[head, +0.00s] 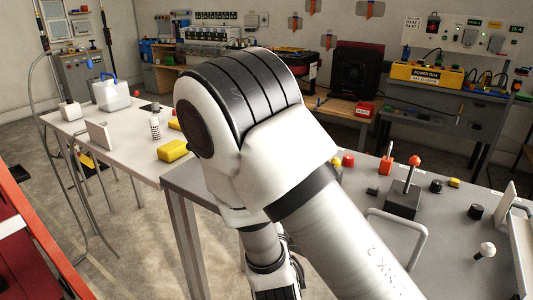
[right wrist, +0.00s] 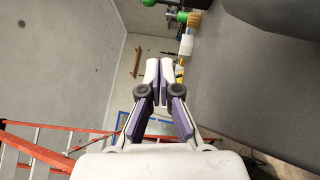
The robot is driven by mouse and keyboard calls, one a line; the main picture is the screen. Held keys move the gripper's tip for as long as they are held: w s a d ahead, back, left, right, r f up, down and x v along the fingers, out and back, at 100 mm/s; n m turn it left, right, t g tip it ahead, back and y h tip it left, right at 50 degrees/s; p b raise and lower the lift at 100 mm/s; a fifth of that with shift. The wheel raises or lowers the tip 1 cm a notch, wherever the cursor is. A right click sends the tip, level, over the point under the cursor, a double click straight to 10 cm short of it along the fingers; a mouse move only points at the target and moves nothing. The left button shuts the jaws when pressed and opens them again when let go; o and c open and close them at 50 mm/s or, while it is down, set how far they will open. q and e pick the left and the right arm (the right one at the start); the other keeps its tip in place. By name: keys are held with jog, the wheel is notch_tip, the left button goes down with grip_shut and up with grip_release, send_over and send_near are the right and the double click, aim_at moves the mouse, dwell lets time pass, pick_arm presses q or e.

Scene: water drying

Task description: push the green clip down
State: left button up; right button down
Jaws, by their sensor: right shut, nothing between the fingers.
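My right gripper (right wrist: 159,72) is in the middle of the right wrist view, its fingertips together and nothing between them. Near the top of that view is a green part (right wrist: 184,17) beside a tan knob (right wrist: 194,18) and a white cylinder (right wrist: 186,45). A second green piece (right wrist: 148,2) is cut off by the top edge. I cannot tell which of these is the clip. In the head view my right arm covers the centre, and no gripper or clip can be made out.
A grey table (head: 350,235) at right holds a lever with an orange knob (head: 414,160) and several knobs. An orange ladder (right wrist: 50,150) is at lower left.

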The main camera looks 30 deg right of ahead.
jog(key=shift+w+d+r, duration=0.15)
jog(key=shift+w+r, duration=0.05)
jog(key=shift+w, duration=0.15)
jog(key=shift+s+a+r, duration=0.3)
jog(key=shift+s, duration=0.2)
jog(key=shift+s+a+r, duration=0.25)
jog(key=shift+s+r, duration=0.05)
jog(key=shift+s, duration=0.15)
jog(key=shift+w+d+f+b, duration=0.45)
jog(key=shift+w+f+b, duration=0.15)
jog(key=shift+b, duration=0.25)
jog(key=b+x, duration=0.2)
jog(key=b, duration=0.3)
jog(key=shift+r, duration=0.15)
jog(key=shift+w+d+r+p, duration=0.35)
jog(key=shift+w+r+p, duration=0.25)
jog(key=shift+w, duration=0.2)
jog(key=x, duration=0.5)
jog(key=shift+w+d, duration=0.25)
jog(key=d, duration=0.2)
jog(key=shift+w+d+r, duration=0.25)
jog(key=shift+w+d, duration=0.05)
jog(key=shift+w+d+r, duration=0.15)
jog(key=shift+d, duration=0.3)
pick_arm(q)
notch_tip(320, 180, down, 6)
jog(key=shift+s+r, duration=0.15)
